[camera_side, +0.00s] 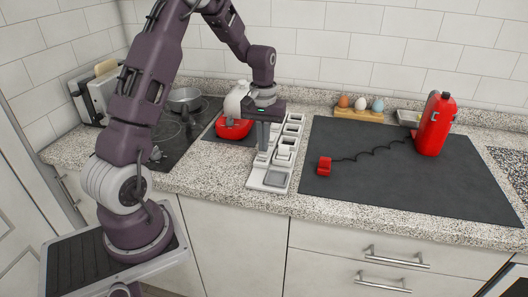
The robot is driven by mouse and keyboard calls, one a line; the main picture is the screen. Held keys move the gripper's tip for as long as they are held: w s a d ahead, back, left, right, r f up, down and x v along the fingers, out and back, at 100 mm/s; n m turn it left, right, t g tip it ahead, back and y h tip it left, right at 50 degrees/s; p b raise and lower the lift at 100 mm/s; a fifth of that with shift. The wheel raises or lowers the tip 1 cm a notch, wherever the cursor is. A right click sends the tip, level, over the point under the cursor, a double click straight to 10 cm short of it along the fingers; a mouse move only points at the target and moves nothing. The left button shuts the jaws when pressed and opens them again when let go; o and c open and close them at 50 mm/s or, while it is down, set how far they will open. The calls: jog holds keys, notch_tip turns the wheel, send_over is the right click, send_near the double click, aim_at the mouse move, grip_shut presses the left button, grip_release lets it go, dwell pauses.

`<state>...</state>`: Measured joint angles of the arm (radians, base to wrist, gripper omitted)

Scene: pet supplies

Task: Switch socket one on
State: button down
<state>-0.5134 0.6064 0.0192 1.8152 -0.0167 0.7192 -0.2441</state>
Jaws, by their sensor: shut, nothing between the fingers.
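A long white strip (255,182) with several raised socket-like blocks runs from front to back on the counter. A grey square pad lies at its front end. Numbers and switch positions are too small to read, so I cannot tell which socket is socket one or whether it is on. My gripper (263,149) points down over the left side of the strip, near its middle. Its fingers are together and empty. I cannot tell whether the tips touch the strip. The fingers hide part of the strip's left edge.
Right of the strip, a red plug-like block (324,166) lies on a dark mat (410,185), its cord running to a red appliance (433,128). A wooden egg holder (358,115) stands behind. Left are a red item (233,130), a hob with a pot (184,100) and a toaster (97,93).

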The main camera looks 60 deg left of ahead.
aim_at(264, 154)
jog(key=shift+f, duration=0.7)
dwell(0.3)
jog(key=shift+r, duration=3.5)
jog(key=s+d+r+m+t, duration=0.2)
jog(key=s+d+r, duration=0.3)
jog(key=d+r, duration=0.15)
jog(key=s+d+r+m+t, duration=0.1)
jog(key=s+d+r+m, duration=0.2)
jog(key=s+d+r, duration=0.4)
jog(key=s+d+f+m+t, duration=0.1)
jog(key=s+d+m+t, duration=0.1)
jog(key=s+d+m, duration=0.2)
jog(key=s+d, duration=0.3)
jog(key=s, duration=0.3)
jog(key=shift+t, duration=0.3)
jog(key=shift+f, duration=0.1)
